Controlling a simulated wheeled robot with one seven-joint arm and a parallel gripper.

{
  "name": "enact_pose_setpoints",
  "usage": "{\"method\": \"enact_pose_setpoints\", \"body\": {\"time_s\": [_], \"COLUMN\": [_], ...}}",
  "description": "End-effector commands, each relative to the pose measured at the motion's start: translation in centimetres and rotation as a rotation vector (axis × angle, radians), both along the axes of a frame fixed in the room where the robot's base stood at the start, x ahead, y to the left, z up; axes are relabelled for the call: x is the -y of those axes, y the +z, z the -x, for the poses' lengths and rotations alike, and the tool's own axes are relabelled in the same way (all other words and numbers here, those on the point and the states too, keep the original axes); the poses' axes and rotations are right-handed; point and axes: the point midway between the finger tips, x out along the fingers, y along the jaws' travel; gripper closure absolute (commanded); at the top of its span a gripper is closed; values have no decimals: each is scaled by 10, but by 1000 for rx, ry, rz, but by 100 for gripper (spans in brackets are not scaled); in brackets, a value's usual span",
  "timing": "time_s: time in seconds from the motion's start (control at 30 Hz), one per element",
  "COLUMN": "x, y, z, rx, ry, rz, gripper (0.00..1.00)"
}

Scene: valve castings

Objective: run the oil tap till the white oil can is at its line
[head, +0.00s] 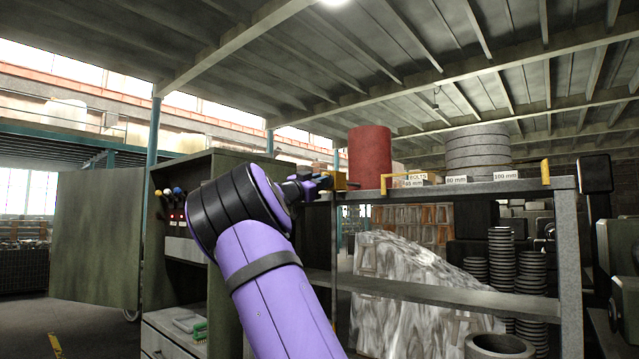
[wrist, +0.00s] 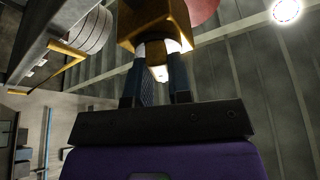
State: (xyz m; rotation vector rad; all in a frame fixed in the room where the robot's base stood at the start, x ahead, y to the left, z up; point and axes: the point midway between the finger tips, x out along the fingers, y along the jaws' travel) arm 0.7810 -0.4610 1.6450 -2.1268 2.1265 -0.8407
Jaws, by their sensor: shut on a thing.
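My gripper (head: 312,186) is at the left end of the shelf top, partly behind my wrist in the head view. It is shut at a brass-coloured block (head: 334,181), which looks like the tap's body. A red drum (head: 370,156) stands on the shelf just behind the block. I cannot make out the white oil can or its line in either view, nor any oil flow.
The shelf (head: 450,188) carries grey stacked rings (head: 478,152), size labels and yellow brackets. A marbled cover (head: 400,290) and disc stacks (head: 503,270) are below and behind.

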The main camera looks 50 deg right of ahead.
Motion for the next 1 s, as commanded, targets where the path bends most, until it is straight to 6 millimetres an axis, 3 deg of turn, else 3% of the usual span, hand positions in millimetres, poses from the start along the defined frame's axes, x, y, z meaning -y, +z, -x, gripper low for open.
{"method": "enact_pose_setpoints", "body": {"time_s": [0.4, 0.73, 0.77, 0.83, 1.0], "x": [0, 0, 0, 0, 0], "y": [0, -1, -1, -1, -1], "z": [2, 2, 2, 2, 2], "rx": [-383, -405, -405, -405, -405], "ry": [2, -1, -1, -1, 0], "rz": [30, 33, 33, 33, 32], "gripper": [100, 100, 74, 58, 55]}}
